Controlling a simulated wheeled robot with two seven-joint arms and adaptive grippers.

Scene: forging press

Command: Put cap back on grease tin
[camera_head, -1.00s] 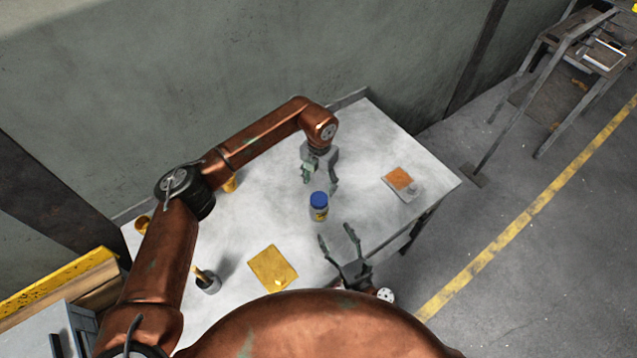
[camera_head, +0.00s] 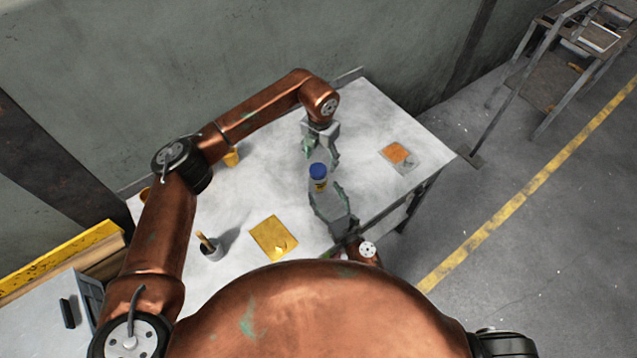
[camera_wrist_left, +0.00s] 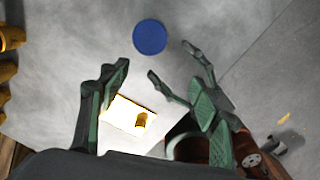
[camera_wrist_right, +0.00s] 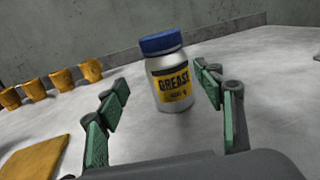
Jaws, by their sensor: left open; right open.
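The grease tin (camera_head: 318,185) stands upright on the table, a white bottle with a yellow and black label. Its blue cap (camera_head: 318,170) sits on top; I cannot tell whether it is fully seated. In the right wrist view the tin (camera_wrist_right: 172,85) and cap (camera_wrist_right: 160,42) show between and just beyond the fingertips. My right gripper (camera_head: 325,191) is open, its fingers pointing at the tin from the near side. My left gripper (camera_head: 321,157) is open and empty at the tin's far side. The left wrist view shows the cap (camera_wrist_left: 150,37) from above, beyond the left fingers.
An orange square on a grey plate (camera_head: 400,158) lies to the right. Several yellow cups (camera_wrist_right: 60,79) stand by the wall. The table around the tin is clear.

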